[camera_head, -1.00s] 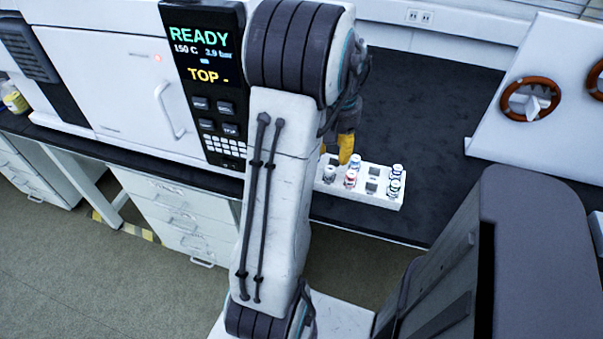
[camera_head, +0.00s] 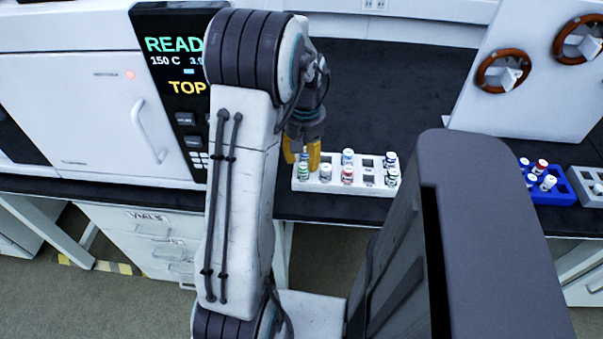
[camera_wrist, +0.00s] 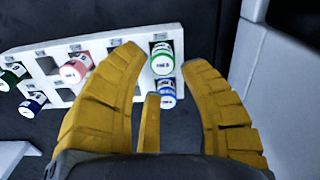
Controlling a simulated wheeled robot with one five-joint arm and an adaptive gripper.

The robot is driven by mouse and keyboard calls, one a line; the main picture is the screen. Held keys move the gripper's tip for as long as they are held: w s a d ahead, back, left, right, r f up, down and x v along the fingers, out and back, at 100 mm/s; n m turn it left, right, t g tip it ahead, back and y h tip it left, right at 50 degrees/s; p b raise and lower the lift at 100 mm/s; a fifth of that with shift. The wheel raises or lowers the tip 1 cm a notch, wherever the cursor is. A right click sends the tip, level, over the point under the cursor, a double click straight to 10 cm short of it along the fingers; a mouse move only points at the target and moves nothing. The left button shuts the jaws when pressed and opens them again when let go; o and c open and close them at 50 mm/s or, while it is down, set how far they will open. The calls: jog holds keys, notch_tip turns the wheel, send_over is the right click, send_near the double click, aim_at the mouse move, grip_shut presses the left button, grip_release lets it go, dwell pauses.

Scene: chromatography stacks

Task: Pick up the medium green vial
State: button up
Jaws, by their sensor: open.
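A white rack (camera_head: 345,189) holds several small capped vials on the dark bench. A green-labelled vial (camera_head: 303,173) stands at the rack's left end, front row; it also shows in the wrist view (camera_wrist: 162,58), beside a blue-labelled vial (camera_wrist: 167,90). My gripper (camera_head: 302,153) has yellow fingers and is open above that end. In the wrist view its fingertips (camera_wrist: 167,60) lie either side of the green vial, apart from it. A darker green vial (camera_wrist: 12,76) stands towards the rack's other end. The label text is too small to read surely.
In the rack, a red-labelled vial (camera_head: 347,175) and a whitish vial (camera_head: 325,172) stand near the green one. A blue rack (camera_head: 556,192) of vials is at the right. A white machine (camera_head: 75,110) stands at the left. Bench behind the rack is clear.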

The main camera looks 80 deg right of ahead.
aim_at(304, 166)
jog(key=shift+w+f, duration=0.15)
jog(key=shift+f, duration=2.25)
jog(key=shift+o, duration=0.3)
grip_shut()
